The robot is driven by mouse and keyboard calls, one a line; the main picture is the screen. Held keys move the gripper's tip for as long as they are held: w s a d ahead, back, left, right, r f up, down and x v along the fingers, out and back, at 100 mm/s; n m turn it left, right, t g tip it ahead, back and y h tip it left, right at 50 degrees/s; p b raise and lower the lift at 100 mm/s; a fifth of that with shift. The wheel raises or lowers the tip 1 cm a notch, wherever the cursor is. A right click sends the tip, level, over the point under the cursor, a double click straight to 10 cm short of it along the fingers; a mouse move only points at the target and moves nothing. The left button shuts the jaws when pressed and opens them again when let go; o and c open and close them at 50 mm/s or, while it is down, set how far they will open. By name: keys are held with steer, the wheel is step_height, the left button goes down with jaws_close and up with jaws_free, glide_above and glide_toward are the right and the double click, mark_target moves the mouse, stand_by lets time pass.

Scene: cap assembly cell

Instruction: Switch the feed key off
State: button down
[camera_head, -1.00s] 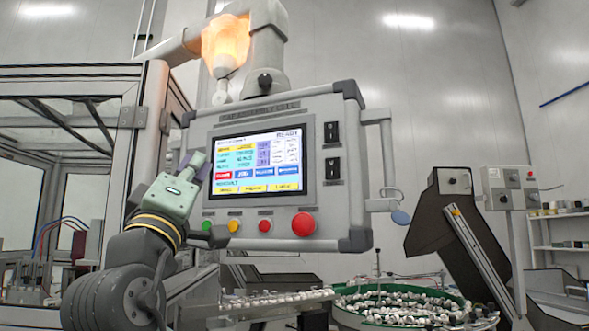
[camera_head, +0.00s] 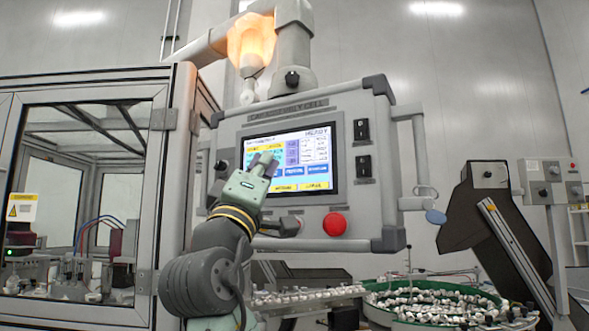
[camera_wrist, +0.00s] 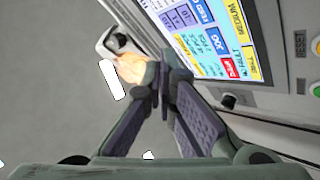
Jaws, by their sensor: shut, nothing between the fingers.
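The control panel (camera_head: 372,218) hangs at the middle of the head view, with a lit screen (camera_head: 318,160). Two black switches, an upper one (camera_head: 361,129) and a lower one (camera_head: 364,166), sit right of the screen. A dark knob (camera_head: 221,165) is at the panel's left side; a dark knob also shows near the screen in the wrist view (camera_wrist: 228,101). The labels are too small to tell which is the feed key. My gripper (camera_head: 265,160) is shut and empty, in front of the screen's left part. Its fingertips also meet in the wrist view (camera_wrist: 160,82). Contact is not visible.
A red button (camera_head: 334,224) is below the screen; my arm hides others. A glass-walled cell (camera_head: 180,150) stands left. A green-rimmed bowl of caps (camera_head: 375,310) is below right, near a dark chute (camera_head: 465,215) and a small switch box (camera_head: 541,180).

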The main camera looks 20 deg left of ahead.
steer(key=shift+w+d+p, duration=0.25)
steer(key=shift+w+p, duration=0.05)
steer(key=shift+w, duration=0.95)
steer(key=shift+w+d+p, duration=0.25)
steer(key=shift+w, duration=1)
steer(key=shift+w, duration=0.1)
steer(key=shift+w, duration=0.3)
steer(key=shift+w+d, duration=0.1)
steer(key=shift+w, duration=0.1)
steer(key=shift+s, duration=0.65)
steer(key=s, duration=0.2)
steer(key=s+a+b, duration=0.1)
steer(key=s, duration=0.2)
steer(key=shift+a, duration=0.1)
